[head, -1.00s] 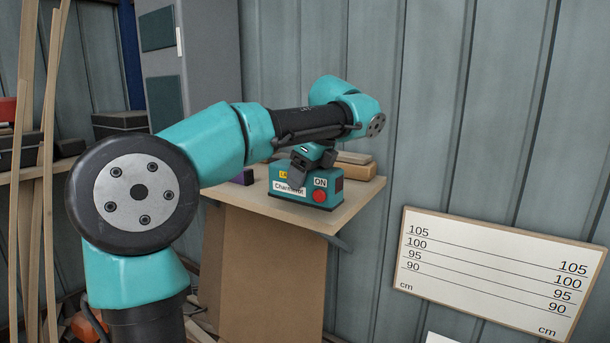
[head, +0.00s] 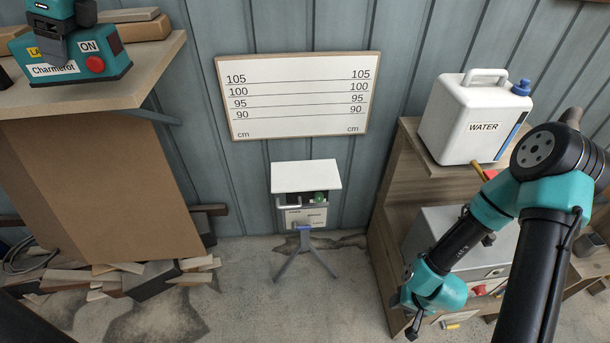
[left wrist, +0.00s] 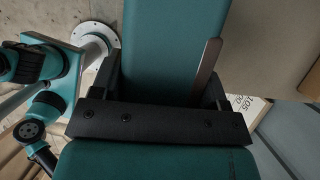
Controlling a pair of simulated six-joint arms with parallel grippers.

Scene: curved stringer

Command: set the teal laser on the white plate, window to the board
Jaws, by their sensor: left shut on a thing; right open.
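The teal laser (head: 72,65), labelled Charmerot, with a red button and ON label, is at the upper left over the wooden shelf. Its dark window (head: 115,45) is on its right side. My left gripper (head: 52,35) is shut on its top. I cannot tell whether the laser touches the shelf. The left wrist view shows teal surfaces around a dark bar, very close. The white plate (head: 306,175) is bare, on a tripod stand below the board (head: 298,95) on the wall. My right gripper (head: 413,328) is open and empty at the lower right.
The wooden shelf (head: 150,72) holds wood blocks behind the laser. Scrap wood (head: 150,280) lies on the floor below. A white water canister (head: 475,118) stands on a wooden rack at right. The air between shelf and plate is clear.

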